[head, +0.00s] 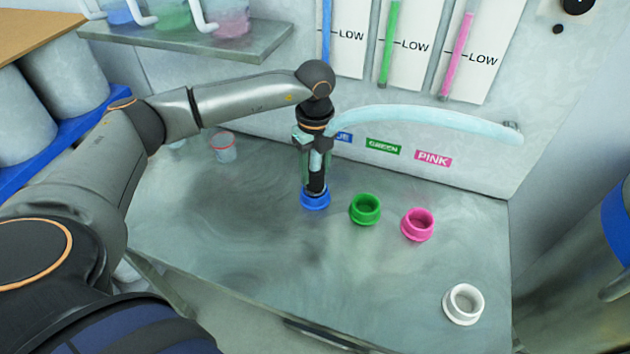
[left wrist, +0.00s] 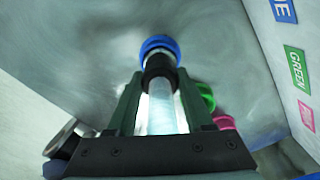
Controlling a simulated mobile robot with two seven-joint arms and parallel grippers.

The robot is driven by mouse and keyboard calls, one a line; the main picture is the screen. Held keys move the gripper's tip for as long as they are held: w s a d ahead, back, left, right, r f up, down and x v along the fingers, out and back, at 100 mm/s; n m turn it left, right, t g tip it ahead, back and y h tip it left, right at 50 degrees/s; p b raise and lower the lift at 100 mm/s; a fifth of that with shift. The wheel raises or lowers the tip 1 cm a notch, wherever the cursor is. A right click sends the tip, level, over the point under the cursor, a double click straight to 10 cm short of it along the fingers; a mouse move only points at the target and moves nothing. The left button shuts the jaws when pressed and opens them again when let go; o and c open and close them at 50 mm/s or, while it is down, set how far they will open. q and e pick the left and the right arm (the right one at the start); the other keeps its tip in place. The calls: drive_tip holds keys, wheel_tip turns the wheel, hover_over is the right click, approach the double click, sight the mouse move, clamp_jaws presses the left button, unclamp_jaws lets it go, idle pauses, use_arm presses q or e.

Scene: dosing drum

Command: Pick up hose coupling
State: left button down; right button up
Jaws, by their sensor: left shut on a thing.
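The hose coupling (head: 316,184) is a black cylinder on the end of a pale blue, see-through hose (head: 420,116). It stands upright with its lower end at the blue port (head: 315,200); I cannot tell how deep it sits. My left gripper (head: 316,168) points down and is shut around the coupling's hose end. In the left wrist view, the hose runs between the dark green fingers (left wrist: 160,92) to the black coupling (left wrist: 159,68), with the blue port (left wrist: 160,44) beyond. My right gripper is not in view.
A green port (head: 365,209), a pink port (head: 417,224) and a white port (head: 463,304) stand to the right on the metal table (head: 230,240). A clear cup (head: 222,148) stands at the back left. A shelf (head: 200,40) with containers hangs above. The table's left part is clear.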

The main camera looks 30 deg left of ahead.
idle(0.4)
use_arm(q)
drive_tip(key=shift+r, duration=0.5)
wheel_tip(320, 180, up, 2)
drive_tip(key=shift+w+r+b, duration=0.1)
drive_tip(key=shift+r+b, duration=0.05)
drive_tip(key=shift+b, duration=0.4)
drive_tip(key=s+d+r+b, duration=0.2)
drive_tip(key=s+d+r, duration=0.5)
drive_tip(key=d+r, duration=0.2)
drive_tip(key=d, duration=0.2)
drive_tip(key=shift+s+d+r, duration=0.4)
